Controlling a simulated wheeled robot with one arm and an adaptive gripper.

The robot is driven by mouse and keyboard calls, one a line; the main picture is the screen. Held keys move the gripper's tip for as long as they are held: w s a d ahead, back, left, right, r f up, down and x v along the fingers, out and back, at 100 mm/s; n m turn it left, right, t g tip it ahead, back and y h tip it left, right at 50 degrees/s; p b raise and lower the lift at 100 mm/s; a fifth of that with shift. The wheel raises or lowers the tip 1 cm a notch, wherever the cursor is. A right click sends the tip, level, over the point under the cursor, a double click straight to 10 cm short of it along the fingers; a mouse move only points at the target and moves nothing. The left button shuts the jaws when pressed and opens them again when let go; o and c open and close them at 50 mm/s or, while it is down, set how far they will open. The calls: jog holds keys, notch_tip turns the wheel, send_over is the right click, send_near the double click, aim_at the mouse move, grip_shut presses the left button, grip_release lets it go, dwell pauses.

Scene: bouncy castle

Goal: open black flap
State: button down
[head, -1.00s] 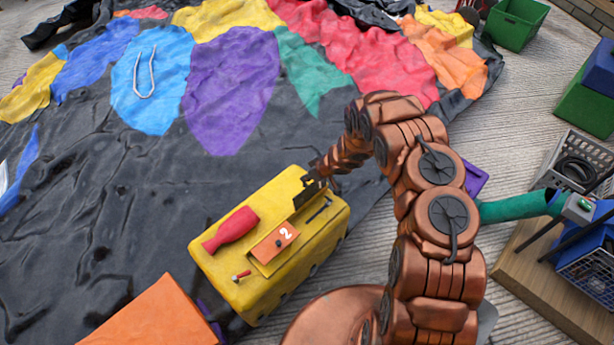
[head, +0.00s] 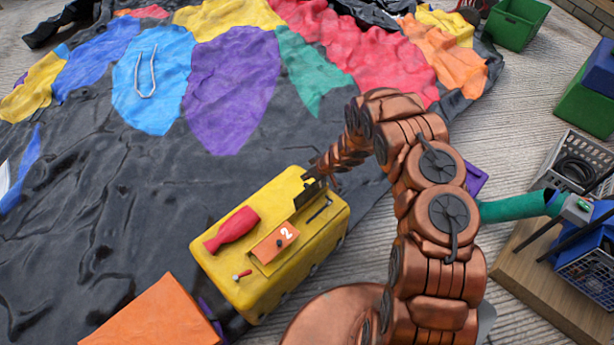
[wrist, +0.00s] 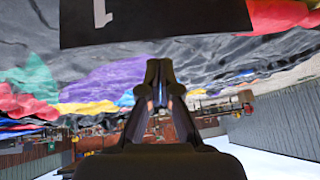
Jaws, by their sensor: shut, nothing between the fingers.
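The black flap (wrist: 155,22) with a white "1" shows in the wrist view, close above my fingers in the picture. In the head view the dark flap (head: 308,194) stands tilted up at the back right of a yellow padded block (head: 225,270). My gripper (wrist: 159,66) is shut with its fingertips together and nothing between them. In the head view its tip is beside the flap and mostly hidden by it and the wrist; I cannot tell whether they touch. An orange flap (head: 266,246) marked "2" lies flat on the block, left of the black one.
A red bottle-shaped piece (head: 232,230) and a small red-headed pin (head: 242,275) lie on the block. A multicoloured deflated sheet (head: 90,190) covers the ground behind and left. A green tube (head: 515,206), a grey crate (head: 585,160) and a wooden board (head: 560,290) are at right.

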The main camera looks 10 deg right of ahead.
notch_tip(320, 180, up, 14)
jog(key=d+p, duration=0.2)
jog(key=shift+w+d+f, duration=0.15)
jog(key=shift+d, duration=0.05)
dwell(0.6)
